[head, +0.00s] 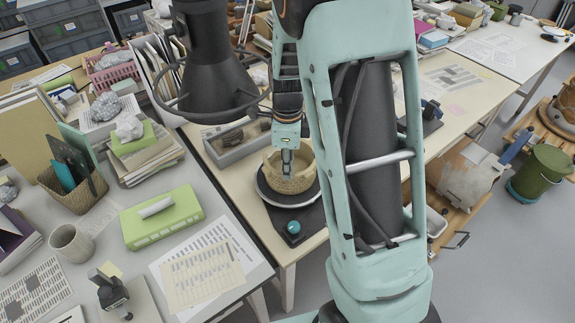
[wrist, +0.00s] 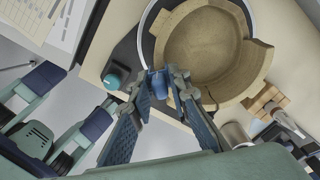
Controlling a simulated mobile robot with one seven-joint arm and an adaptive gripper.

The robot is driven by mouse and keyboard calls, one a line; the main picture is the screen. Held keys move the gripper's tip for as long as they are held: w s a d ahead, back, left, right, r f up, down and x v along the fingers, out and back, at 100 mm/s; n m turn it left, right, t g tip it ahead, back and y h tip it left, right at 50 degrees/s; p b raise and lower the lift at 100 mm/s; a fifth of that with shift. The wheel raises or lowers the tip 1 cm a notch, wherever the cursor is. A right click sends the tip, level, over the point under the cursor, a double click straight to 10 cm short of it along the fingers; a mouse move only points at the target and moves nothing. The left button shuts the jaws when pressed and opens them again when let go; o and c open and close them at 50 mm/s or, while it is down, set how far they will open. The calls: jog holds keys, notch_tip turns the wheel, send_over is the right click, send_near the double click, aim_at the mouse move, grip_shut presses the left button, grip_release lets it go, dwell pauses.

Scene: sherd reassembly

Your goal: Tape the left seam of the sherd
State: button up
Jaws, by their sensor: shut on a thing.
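A tan bowl-shaped vessel (head: 301,176) sits on a round turntable (head: 311,197) on the table, below my gripper (head: 287,163). The wrist view shows the vessel (wrist: 203,45) from above, open, with a stepped, uneven rim. My gripper (wrist: 163,88) is at the vessel's near rim in that view. Its jaws are closed on a small blue piece (wrist: 159,84), which may be tape. The fingers cover part of the near rim. I cannot make out the sherd's left seam or whether the blue piece touches the wall.
A teal knob (head: 293,227) sits on the turntable's dark base; it also shows in the wrist view (wrist: 116,75). A grey tray (head: 236,142) stands behind the turntable. A green box (head: 162,217) and papers (head: 203,276) lie on the left table. The floor at right is partly clear.

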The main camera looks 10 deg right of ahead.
jog(key=shift+f+b, duration=0.35)
jog(key=shift+f, duration=0.55)
dwell(1.4)
jog(key=o, duration=0.8)
jog(key=shift+r, duration=0.1)
notch_tip(320, 180, up, 12)
jog(key=shift+f, duration=0.1)
jog(key=shift+f, duration=0.1)
dwell(0.3)
